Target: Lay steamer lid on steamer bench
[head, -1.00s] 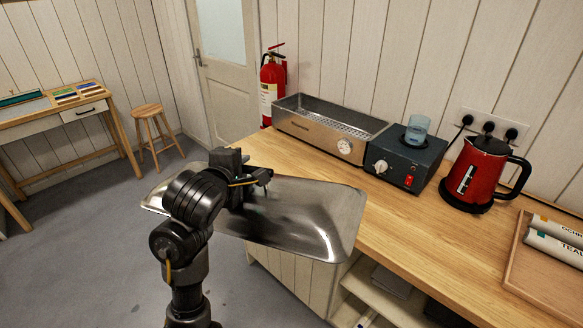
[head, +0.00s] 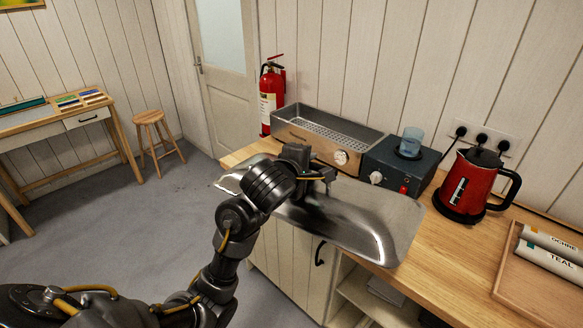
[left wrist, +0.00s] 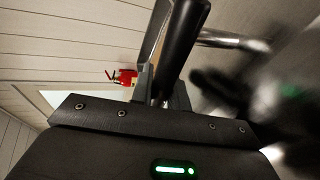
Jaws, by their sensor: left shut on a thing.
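The steamer lid (head: 345,222) is a shiny metal sheet-like cover. In the head view it is held over the front edge of the wooden bench (head: 462,262), roughly level. My left gripper (head: 322,178) is shut on it near its top middle; the fingertips are partly hidden by my arm. The open steamer (head: 325,132), a long steel trough, stands on the bench behind the lid. My right gripper is out of view.
A dark burner box (head: 397,172) with a blue glass (head: 411,141) stands right of the steamer. A red kettle (head: 474,184) and a wooden tray (head: 530,283) with tubes are farther right. A fire extinguisher (head: 271,95) hangs behind the bench's left end. Bare bench lies before the kettle.

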